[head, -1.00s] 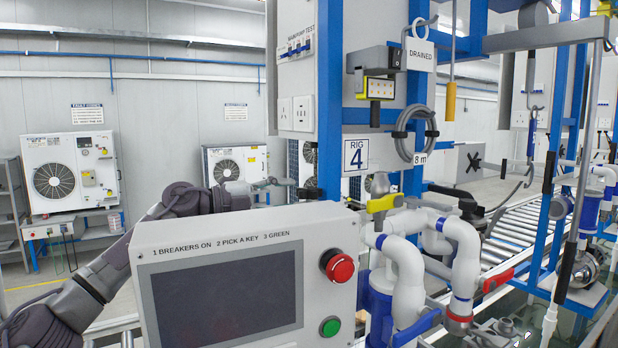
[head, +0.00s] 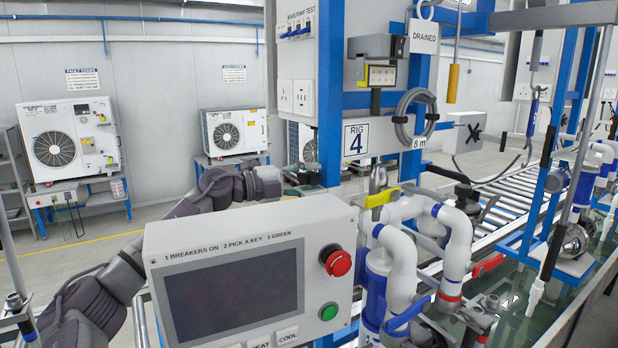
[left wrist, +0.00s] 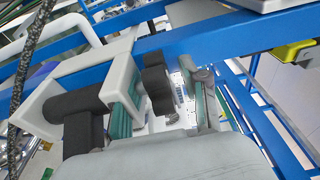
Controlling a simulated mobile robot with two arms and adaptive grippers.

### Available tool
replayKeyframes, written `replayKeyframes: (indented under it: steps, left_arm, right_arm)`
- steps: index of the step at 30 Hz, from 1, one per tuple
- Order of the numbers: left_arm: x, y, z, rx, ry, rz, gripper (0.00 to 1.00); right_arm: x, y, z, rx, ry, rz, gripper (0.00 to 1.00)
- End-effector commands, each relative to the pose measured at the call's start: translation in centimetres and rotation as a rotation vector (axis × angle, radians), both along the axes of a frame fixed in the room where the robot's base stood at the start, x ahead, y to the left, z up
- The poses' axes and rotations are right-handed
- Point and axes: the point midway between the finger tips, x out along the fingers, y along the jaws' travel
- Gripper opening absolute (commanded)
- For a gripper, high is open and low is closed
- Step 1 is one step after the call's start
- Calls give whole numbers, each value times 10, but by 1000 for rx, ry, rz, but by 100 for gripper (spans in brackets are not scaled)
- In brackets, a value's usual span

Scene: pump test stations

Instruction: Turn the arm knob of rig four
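Rig four shows by its sign (head: 356,141) on a blue post (head: 331,95). A grey control panel (head: 335,215) with a dark screen, a red button (head: 336,260) and a green button (head: 328,311) stands in front. I cannot make out a knob marked as the arm knob. My left gripper (head: 303,178) is behind the panel's top edge, close to the left of the blue post. In the left wrist view, the fingers (left wrist: 162,105) stand apart around dark blocky parts (left wrist: 156,80). Whether they grip anything is unclear. My right gripper is out of view.
White pipes (head: 402,240) with a yellow valve handle (head: 382,198) stand right of the panel. A DRAINED tag (head: 424,37) and a coiled grey hose (head: 413,115) hang on the rig. A roller conveyor (head: 515,200) lies behind. Open floor (head: 110,250) is at the left.

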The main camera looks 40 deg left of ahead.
Motion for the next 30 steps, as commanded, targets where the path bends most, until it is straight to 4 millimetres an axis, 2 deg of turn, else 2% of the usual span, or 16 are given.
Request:
replayKeyframes:
  steps: [1,7,14,20,30]
  left_arm:
    - [0,0,0,0,0,0,34]
    - [0,0,0,0,0,0,1]
    - [0,0,-1,4,3,11,0]
    - [0,2,-2,11,9,111,0]
    - [-3,3,0,8,5,293,0]
  right_arm:
    - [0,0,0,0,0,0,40]
    - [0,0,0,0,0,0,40]
    - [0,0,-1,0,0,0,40]
    - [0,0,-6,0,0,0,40]
    - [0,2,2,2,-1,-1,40]
